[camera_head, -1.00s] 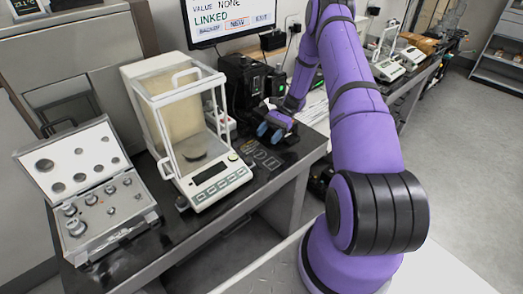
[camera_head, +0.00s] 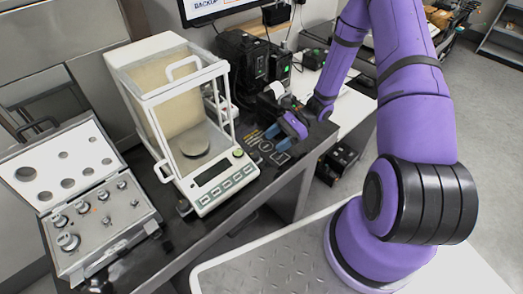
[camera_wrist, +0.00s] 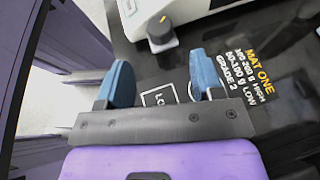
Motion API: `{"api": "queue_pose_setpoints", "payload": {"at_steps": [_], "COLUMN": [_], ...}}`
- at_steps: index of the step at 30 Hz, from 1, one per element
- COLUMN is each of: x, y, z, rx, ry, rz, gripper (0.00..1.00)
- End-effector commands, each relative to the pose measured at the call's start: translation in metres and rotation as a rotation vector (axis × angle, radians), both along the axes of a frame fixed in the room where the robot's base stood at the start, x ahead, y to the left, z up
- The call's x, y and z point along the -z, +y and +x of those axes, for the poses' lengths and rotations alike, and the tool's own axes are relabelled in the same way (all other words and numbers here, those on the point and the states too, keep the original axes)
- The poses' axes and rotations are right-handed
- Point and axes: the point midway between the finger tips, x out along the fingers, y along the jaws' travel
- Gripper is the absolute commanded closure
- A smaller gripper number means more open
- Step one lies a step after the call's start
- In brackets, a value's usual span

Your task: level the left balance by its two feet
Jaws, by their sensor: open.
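The left balance (camera_head: 212,187), a white weighing unit with a clear draft shield and a round pan (camera_head: 194,145), stands on the black table. One dark foot knob (camera_head: 183,207) shows at its front left corner. In the wrist view a dark round knob with a yellow mark (camera_wrist: 161,32) sits beside the balance's white body (camera_wrist: 185,8). My gripper (camera_head: 290,126) is right of the balance, low over the table. Its blue fingers are open and empty in the wrist view (camera_wrist: 163,80), with the knob beyond the fingertips, apart from them. The bubble level cannot be read.
An open case of metal weights (camera_head: 95,225) stands left of the balance. A printed mat (camera_wrist: 250,78) lies under and right of my fingers. Black boxes (camera_head: 243,65) stand behind the balance. A monitor (camera_head: 215,8) is at the back.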

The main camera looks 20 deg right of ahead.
Motion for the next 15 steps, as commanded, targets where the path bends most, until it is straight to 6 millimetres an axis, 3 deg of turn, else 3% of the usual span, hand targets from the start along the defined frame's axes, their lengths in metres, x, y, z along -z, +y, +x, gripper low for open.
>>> {"api": "queue_pose_setpoints", "payload": {"at_steps": [9,15], "x": [0.020,0.025], "y": [0.048,0.061], "z": [-0.005,-0.006], "rx": [-0.002,-0.001], "ry": [0.002,0.001], "rz": [0.003,0.001], "gripper": [0.39,0.39]}}
